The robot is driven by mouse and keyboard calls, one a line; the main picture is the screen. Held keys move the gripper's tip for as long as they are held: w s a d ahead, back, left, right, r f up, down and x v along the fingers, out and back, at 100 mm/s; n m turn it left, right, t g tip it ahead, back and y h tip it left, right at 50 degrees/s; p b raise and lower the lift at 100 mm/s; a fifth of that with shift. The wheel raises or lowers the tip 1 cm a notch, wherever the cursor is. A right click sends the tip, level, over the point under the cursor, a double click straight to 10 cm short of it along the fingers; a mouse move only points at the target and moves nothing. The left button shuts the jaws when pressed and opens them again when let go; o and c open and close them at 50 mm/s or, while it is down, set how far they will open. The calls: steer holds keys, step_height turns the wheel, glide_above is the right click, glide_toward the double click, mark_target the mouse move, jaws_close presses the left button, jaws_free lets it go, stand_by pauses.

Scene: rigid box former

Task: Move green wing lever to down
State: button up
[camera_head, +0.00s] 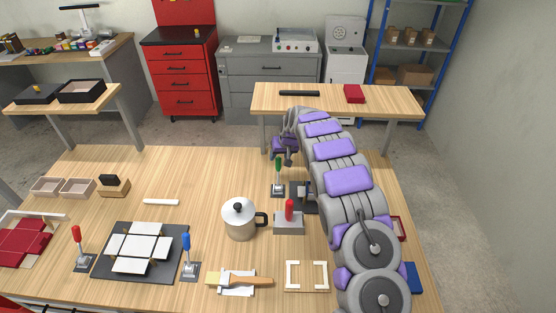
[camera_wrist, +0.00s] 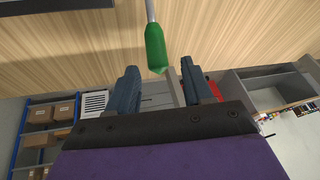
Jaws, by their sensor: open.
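The green wing lever (camera_head: 278,164) stands upright on a small metal base near the far edge of the wooden table. Its green handle also shows in the wrist view (camera_wrist: 155,45), where it points down the picture between the two finger lines. My gripper (camera_head: 287,155) is just beside the handle at its top right in the head view. In the wrist view my gripper (camera_wrist: 159,67) has its dark fingers apart, with a gap on each side of the handle. No contact with the handle is visible.
A red-handled lever (camera_head: 289,210) on a grey block and a metal pot (camera_head: 239,219) stand closer on the table. A blue-handled lever (camera_head: 187,250) and another red-handled lever (camera_head: 77,240) flank a black plate (camera_head: 175,256) with white panels.

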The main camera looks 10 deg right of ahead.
mark_target(279, 157)
steer(key=shift+x, duration=1.15)
steer(key=shift+w+d+f, duration=0.15)
steer(key=shift+w+f, duration=0.1)
steer(key=shift+f, duration=0.45)
steer(key=shift+c, duration=0.3)
steer(key=shift+a, duration=0.2)
steer(key=shift+c, duration=1.4)
jaws_close()
